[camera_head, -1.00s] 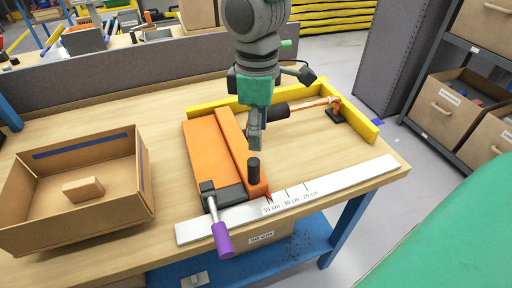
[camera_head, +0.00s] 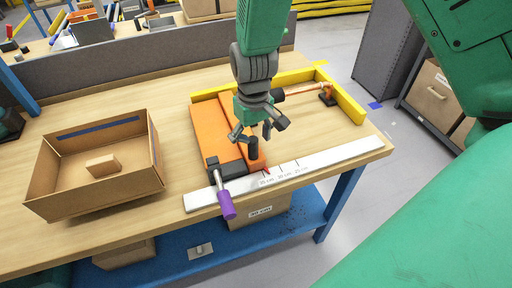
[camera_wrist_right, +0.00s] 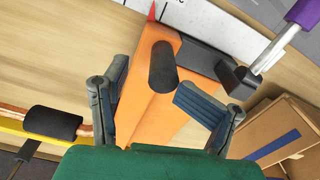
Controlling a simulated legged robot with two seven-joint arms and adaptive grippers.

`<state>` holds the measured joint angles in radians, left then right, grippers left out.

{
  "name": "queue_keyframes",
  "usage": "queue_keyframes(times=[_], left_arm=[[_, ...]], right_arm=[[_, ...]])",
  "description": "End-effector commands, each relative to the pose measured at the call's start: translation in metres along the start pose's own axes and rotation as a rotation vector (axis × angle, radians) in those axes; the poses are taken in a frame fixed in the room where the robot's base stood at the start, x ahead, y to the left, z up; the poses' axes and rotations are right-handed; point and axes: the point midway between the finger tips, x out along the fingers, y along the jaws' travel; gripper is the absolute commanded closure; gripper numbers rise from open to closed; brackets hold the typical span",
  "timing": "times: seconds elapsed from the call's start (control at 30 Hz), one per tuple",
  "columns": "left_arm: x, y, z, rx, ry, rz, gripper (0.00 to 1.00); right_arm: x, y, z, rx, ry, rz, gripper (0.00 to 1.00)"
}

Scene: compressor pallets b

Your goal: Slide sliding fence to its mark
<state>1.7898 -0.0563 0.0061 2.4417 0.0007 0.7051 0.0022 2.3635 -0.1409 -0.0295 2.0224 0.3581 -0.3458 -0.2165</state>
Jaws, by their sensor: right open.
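The sliding fence (camera_head: 238,149) is an orange bar with an upright black knob (camera_head: 253,148) near its front end. A red pointer at its front end sits by the 35 cm label of the white scale (camera_head: 340,157). A purple-handled lever (camera_head: 226,205) is at the front of the orange base (camera_head: 208,127). My right gripper (camera_head: 256,137) is open above the knob, its fingers spread on either side. In the right wrist view the knob (camera_wrist_right: 162,68) shows between the open fingers (camera_wrist_right: 150,98), apart from both. My left gripper is not identifiable in these frames.
A yellow stop rail (camera_head: 345,101) runs along the back and right side, with a copper tube (camera_head: 305,91) inside it. An open cardboard box (camera_head: 155,180) holding a small block stands at left. The wooden bench (camera_head: 185,125) between box and fixture is clear.

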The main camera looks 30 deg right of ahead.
Motion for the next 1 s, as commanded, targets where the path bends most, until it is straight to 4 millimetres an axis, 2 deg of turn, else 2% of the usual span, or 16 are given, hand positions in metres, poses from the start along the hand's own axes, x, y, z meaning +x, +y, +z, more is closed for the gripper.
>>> queue_keyframes(times=[0.03, 0.2, 0.57, 0.6, 0.67, 0.7, 0.73, 1.0], left_arm=[[0.001, -0.001, 0.0, -0.002, 0.0, -0.001, 0.67], [0.002, -0.001, 0.0, -0.003, 0.001, -0.002, 0.67], [0.002, -0.001, 0.0, -0.001, 0.0, -0.001, 0.67], [0.002, -0.001, 0.0, -0.001, 0.0, -0.001, 0.67], [0.002, -0.001, 0.0, -0.001, 0.0, -0.001, 0.67], [0.002, 0.0, 0.0, -0.001, 0.0, -0.001, 0.67], [0.002, -0.001, 0.0, -0.001, 0.0, -0.001, 0.67], [-0.001, -0.001, 0.0, -0.003, 0.0, -0.001, 0.67]], right_arm=[[0.014, 0.001, 0.007, -0.001, -0.019, 0.008, 0.56], [0.031, 0.004, 0.006, -0.002, -0.015, 0.003, 0.56], [0.037, 0.011, 0.005, -0.002, -0.011, -0.006, 0.56], [0.037, 0.009, 0.005, -0.002, -0.011, -0.004, 0.59], [0.036, 0.007, 0.005, -0.002, -0.011, 0.0, 0.81], [0.036, 0.007, 0.005, -0.001, -0.011, 0.002, 0.95], [0.036, 0.007, 0.005, -0.001, -0.011, 0.003, 1.0], [0.035, 0.006, 0.006, -0.002, -0.012, 0.001, 1.0]])
